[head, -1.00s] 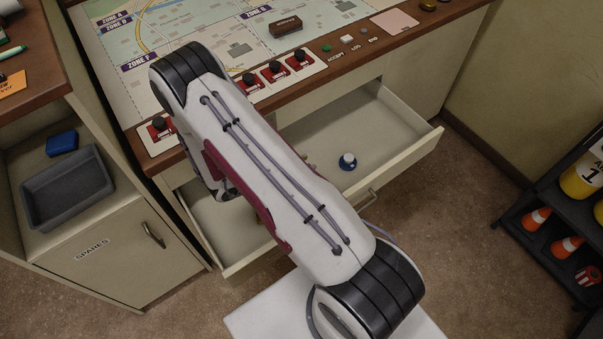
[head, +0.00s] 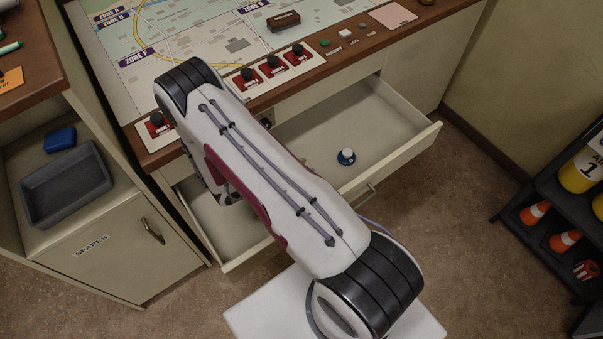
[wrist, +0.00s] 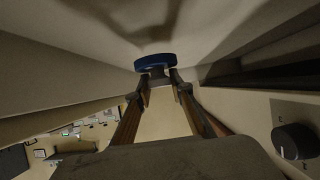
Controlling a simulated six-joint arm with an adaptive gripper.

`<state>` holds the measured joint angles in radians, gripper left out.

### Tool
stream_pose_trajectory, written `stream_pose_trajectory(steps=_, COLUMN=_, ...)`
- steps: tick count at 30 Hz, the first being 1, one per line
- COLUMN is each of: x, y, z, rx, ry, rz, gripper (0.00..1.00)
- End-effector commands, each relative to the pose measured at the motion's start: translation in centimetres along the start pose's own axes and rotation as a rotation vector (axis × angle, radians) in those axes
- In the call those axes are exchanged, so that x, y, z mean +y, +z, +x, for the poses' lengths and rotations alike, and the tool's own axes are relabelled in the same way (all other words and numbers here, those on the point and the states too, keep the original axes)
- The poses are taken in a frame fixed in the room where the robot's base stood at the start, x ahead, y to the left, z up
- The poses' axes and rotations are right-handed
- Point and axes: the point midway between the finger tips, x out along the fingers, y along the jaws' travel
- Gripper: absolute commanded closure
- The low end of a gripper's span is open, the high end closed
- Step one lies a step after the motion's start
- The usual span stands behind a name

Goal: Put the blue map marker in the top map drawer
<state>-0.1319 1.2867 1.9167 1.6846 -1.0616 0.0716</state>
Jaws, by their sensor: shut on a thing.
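My gripper (wrist: 158,78) is shut on the blue map marker (wrist: 155,61), whose round blue base shows beyond the fingertips in the wrist view, close to a pale surface. In the head view my gripper (head: 230,198) is partly hidden by my arm, low over the left part of the open drawer (head: 385,125). The marker in my gripper is hidden there. I cannot tell whether it touches the drawer floor.
The console top with its map (head: 205,30) and red-based black knobs (head: 272,66) lies above the drawer. A grey tray (head: 68,188) and a blue box (head: 60,139) sit on the left shelf. A dark rack (head: 545,215) with cones stands at right.

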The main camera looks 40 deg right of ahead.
Motion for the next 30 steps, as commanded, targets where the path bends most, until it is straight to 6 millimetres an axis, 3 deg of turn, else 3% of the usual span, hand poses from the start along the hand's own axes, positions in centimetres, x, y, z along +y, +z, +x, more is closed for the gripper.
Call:
stream_pose_trajectory(steps=12, x=0.0, y=2.9, z=1.6, rx=0.000, ry=0.000, rz=-0.001, gripper=1.00)
stream_pose_trajectory(steps=28, x=0.0, y=3.3, z=1.8, rx=0.000, ry=0.000, rz=-0.001, gripper=1.00)
stream_pose_trajectory(steps=29, x=0.0, y=3.3, z=1.8, rx=0.000, ry=0.000, rz=0.000, gripper=0.71)
stream_pose_trajectory(steps=30, x=0.0, y=3.3, z=1.8, rx=0.000, ry=0.000, rz=0.000, gripper=0.62)
